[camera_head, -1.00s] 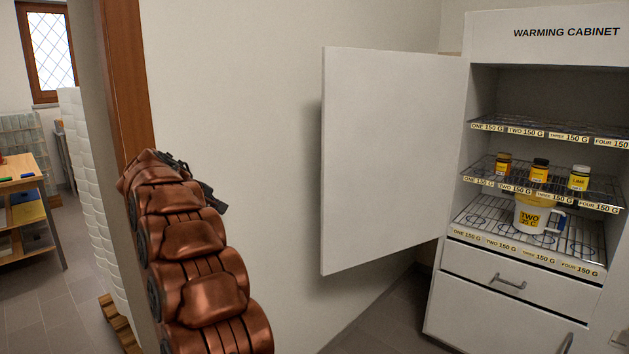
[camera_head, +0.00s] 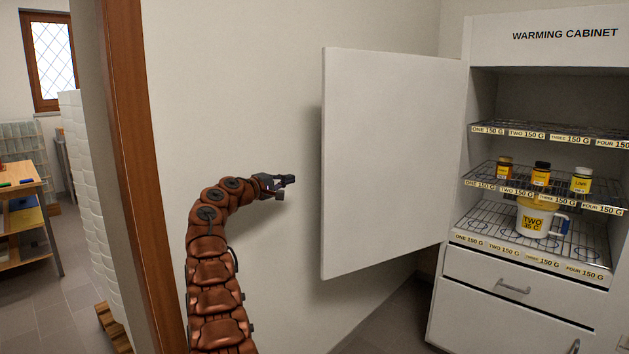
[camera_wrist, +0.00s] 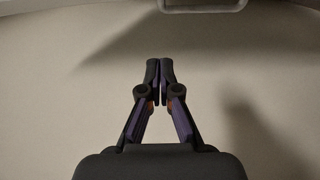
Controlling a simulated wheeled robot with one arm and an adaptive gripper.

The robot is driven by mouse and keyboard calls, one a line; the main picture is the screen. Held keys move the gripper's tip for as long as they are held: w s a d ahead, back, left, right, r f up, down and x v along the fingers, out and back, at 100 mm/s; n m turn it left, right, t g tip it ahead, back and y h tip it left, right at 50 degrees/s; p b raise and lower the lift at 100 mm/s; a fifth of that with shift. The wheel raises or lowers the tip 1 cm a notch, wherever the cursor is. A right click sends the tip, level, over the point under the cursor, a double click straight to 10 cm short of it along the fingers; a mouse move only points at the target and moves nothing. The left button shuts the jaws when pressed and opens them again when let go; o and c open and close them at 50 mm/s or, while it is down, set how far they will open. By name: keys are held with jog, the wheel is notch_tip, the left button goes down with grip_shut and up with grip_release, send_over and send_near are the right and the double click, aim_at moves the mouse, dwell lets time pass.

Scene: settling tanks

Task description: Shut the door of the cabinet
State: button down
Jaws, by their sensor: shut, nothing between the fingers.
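The warming cabinet (camera_head: 566,49) stands at the right in the head view, with its name across the top panel. Its white door (camera_head: 390,160) is swung wide open to the left, hinged at the cabinet's left side. My gripper (camera_head: 291,185) is shut and empty, a little left of the door's free edge and apart from it. It also shows in the wrist view (camera_wrist: 159,64), fingertips together, with a pale surface behind. Whether that surface is wall or door, I cannot tell.
Inside the cabinet are wire shelves (camera_head: 490,130), several small jars (camera_head: 540,174) and a white mug (camera_head: 536,219). Two drawers (camera_head: 480,273) lie below. A bare wall (camera_head: 270,100) runs behind my arm and the door. A wooden post (camera_head: 128,150) stands at left.

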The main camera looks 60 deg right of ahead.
jog(key=s+p+x, duration=0.2)
jog(key=p+x, duration=0.4)
jog(key=x, duration=0.3)
jog(key=shift+f, duration=0.2)
dwell(2.1)
